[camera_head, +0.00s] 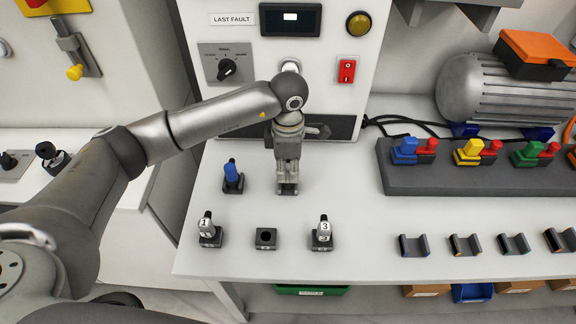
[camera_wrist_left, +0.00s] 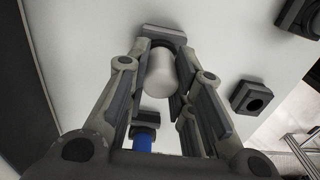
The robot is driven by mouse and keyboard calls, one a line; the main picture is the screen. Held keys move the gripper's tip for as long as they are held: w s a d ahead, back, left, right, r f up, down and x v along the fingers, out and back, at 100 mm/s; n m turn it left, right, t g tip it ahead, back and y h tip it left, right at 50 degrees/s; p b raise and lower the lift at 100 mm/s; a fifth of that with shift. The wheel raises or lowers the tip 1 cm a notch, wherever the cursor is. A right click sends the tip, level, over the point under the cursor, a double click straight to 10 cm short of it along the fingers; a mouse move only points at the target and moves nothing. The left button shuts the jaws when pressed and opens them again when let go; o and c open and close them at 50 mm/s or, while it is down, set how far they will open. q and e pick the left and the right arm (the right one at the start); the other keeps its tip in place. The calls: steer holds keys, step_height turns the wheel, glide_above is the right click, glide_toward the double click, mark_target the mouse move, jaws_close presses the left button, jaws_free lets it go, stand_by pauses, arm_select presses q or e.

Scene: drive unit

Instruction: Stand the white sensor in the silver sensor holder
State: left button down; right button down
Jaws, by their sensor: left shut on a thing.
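My left gripper (camera_head: 287,190) points down low over the bench, right of a blue sensor in a dark holder. In the left wrist view its fingers (camera_wrist_left: 166,65) are shut on a white cylindrical sensor (camera_wrist_left: 163,77). Dark parts show just beyond the sensor's far end; I cannot tell whether these belong to a holder or whether the sensor is seated. In the head view the fingers mostly hide the sensor. I cannot make out a clearly silver holder. My right gripper is not in view.
The blue sensor (camera_head: 231,170) stands close left of the gripper. Labelled sensors 1 (camera_head: 207,226) and 3 (camera_head: 324,229) stand in front, with an empty dark holder (camera_head: 265,238) between them. A control panel (camera_head: 227,70) rises behind. A grey connector block (camera_head: 440,181) lies right.

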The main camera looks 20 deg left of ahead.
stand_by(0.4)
arm_select(q)
steer(key=c, duration=1.2)
jaws_free()
step_height(320, 180, up, 17)
steer(key=shift+p, duration=1.2)
